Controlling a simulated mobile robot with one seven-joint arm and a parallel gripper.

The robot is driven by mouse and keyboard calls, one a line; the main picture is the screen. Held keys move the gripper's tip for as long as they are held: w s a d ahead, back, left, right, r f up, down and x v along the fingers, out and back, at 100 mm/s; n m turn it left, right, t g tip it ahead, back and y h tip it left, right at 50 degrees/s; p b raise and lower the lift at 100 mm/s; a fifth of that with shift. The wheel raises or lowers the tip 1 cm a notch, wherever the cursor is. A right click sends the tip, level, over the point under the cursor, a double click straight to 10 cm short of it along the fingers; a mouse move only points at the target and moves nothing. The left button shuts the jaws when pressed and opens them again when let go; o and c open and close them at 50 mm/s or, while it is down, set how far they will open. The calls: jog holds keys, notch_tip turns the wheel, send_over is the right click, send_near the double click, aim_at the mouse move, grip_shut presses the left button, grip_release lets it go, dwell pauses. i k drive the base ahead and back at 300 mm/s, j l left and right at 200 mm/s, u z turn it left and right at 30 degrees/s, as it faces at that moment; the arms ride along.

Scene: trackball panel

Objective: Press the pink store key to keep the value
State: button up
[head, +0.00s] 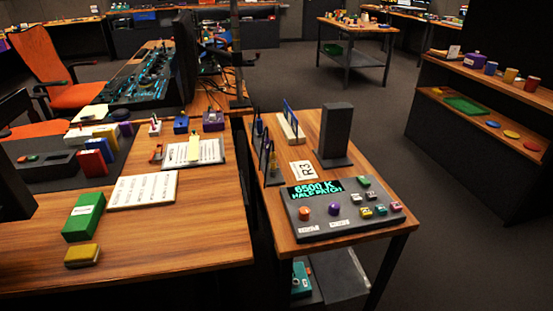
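The trackball panel (349,222) is a dark sloped box on the front of the small wooden table at the centre right. Its display (316,192) reads "6500 K HALF PATCH" in green-cyan letters. An orange ball (304,213) and a purple ball (334,210) sit on its left half. On the right are small keys: a green key (364,181) at the top, a pinkish key (364,196) below it, and a front row with a yellow key (366,212), a green key (381,210) and an orange-red key (396,206). Key labels are too small to read. My gripper is not in view.
A tall dark block (336,137) and an "R3" card (301,171) stand behind the panel. A wooden desk (190,240) with a green box (84,217) and papers is at left. Shelves (490,110) are at right. The floor (450,240) right of the table is clear.

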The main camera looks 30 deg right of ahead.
aim_at(396, 206)
jog(key=z, duration=1.15)
